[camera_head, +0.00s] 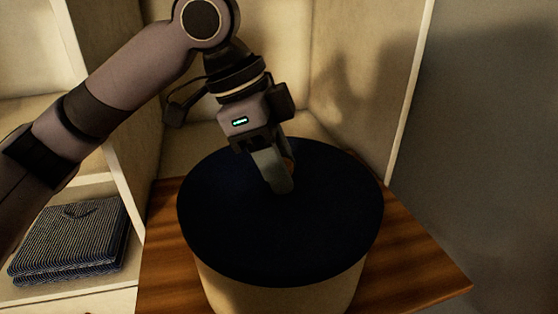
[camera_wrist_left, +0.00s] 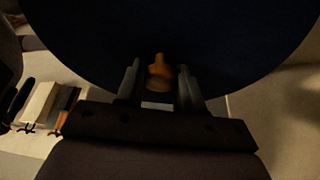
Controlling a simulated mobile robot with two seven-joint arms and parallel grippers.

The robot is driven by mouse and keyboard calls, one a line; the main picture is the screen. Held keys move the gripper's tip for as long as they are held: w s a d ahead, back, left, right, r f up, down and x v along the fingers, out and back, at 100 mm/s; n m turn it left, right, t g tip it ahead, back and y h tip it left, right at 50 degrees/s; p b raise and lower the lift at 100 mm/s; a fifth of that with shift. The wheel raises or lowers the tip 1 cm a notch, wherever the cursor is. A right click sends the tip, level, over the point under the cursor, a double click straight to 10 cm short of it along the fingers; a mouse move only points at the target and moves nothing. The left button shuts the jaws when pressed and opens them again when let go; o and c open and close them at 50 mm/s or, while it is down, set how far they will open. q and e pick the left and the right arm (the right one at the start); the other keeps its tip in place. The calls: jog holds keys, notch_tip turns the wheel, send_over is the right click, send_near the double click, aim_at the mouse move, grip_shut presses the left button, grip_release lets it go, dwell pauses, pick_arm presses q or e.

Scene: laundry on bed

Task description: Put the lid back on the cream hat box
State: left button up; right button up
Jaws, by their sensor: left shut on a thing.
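The cream hat box (camera_head: 280,295) stands on a brown wooden surface, with only its front wall showing below the lid. The round dark navy lid (camera_head: 330,220) lies level over the box and covers its opening. I cannot tell whether a small gap is left between them. My left gripper (camera_head: 281,178) points down at the lid's middle and is shut on its small orange-brown knob, seen between the fingers in the left wrist view (camera_wrist_left: 159,72). The lid also fills the top of that view (camera_wrist_left: 230,50). My right gripper is not in view.
The brown wooden top (camera_head: 425,270) has bare room right of the box. Pale cabinet walls (camera_head: 355,90) rise behind and beside it. A folded striped cloth (camera_head: 70,240) lies on a shelf at left. Several upright items (camera_wrist_left: 45,105) show at the wrist view's left.

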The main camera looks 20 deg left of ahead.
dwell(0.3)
pick_arm(q)
jog(key=o, duration=1.6)
jog(key=shift+o, duration=0.2)
jog(key=shift+r, duration=0.1)
jog(key=shift+r, duration=3.4)
grip_shut()
